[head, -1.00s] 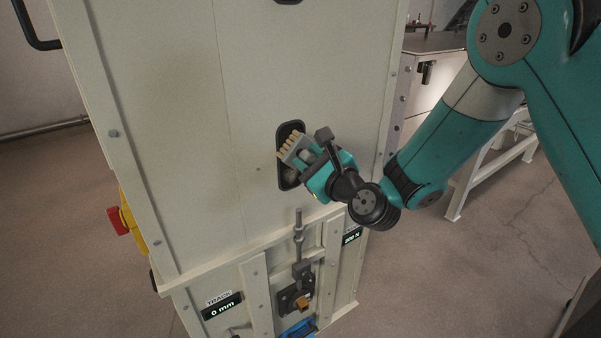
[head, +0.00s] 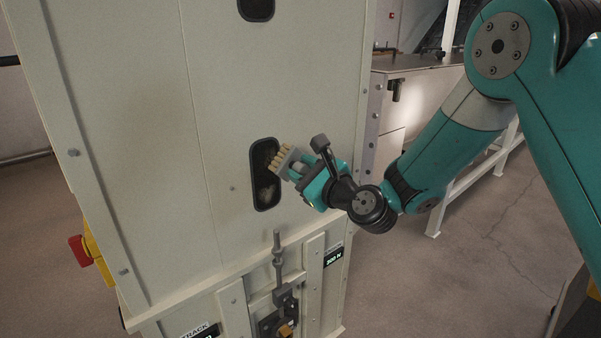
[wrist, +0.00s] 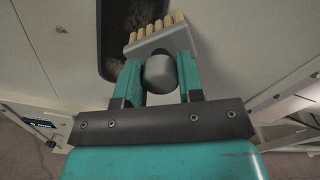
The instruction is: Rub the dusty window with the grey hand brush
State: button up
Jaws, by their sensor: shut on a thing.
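The dusty window (head: 265,176) is a dark upright slot with rounded ends in the cream cabinet face, with pale dust in its lower part. It also shows in the wrist view (wrist: 112,48), at the upper left. My gripper (head: 305,178) is shut on the grey hand brush (head: 291,160), which has tan bristle tufts. In the wrist view the fingers (wrist: 160,78) close around the brush's round grey grip, and the brush head (wrist: 160,45) lies beyond them. The bristles point toward the cabinet at the window's right edge. I cannot tell whether they touch.
A second dark window (head: 256,8) is higher on the cabinet (head: 150,110). Below are a vertical rod with a latch (head: 278,262) and a display reading about 200 N (head: 333,256). A red button on a yellow box (head: 82,250) is at the left. Open floor lies right.

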jog(key=b+v, duration=0.4)
jog(key=v, duration=0.1)
jog(key=shift+f, duration=0.2)
jog(key=shift+s+d+r+b, duration=0.25)
jog(key=shift+s+b, duration=0.15)
jog(key=shift+b, duration=0.1)
jog(key=b+v, duration=0.2)
jog(key=v, duration=0.1)
jog(key=shift+f, duration=0.15)
